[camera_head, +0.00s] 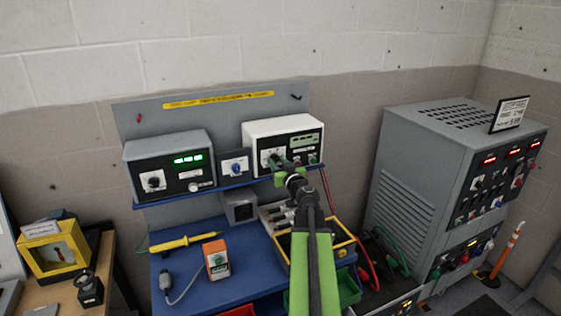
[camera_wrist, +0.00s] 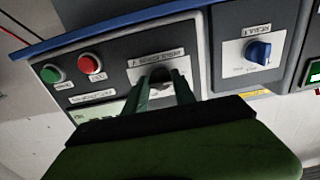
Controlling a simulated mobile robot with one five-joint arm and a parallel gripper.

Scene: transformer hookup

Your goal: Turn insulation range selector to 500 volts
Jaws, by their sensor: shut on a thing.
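The insulation range selector is a dark knob (camera_wrist: 160,73) on the front panel of a white-cased tester (camera_head: 283,128) on the blue shelf. My gripper (camera_wrist: 161,80) reaches the panel with one finger on each side of the knob and is shut on it. The wrist view is upside down. The fingers hide most of the knob, so its pointer and setting cannot be read. In the head view my gripper (camera_head: 283,164) is in front of the tester's dial and partly covers it.
Green (camera_wrist: 52,74) and red (camera_wrist: 89,64) buttons sit close beside the knob. A small box with a blue knob (camera_head: 236,169) and a grey meter (camera_head: 168,152) stand to the left on the shelf. A grey cabinet (camera_head: 425,170) stands to the right.

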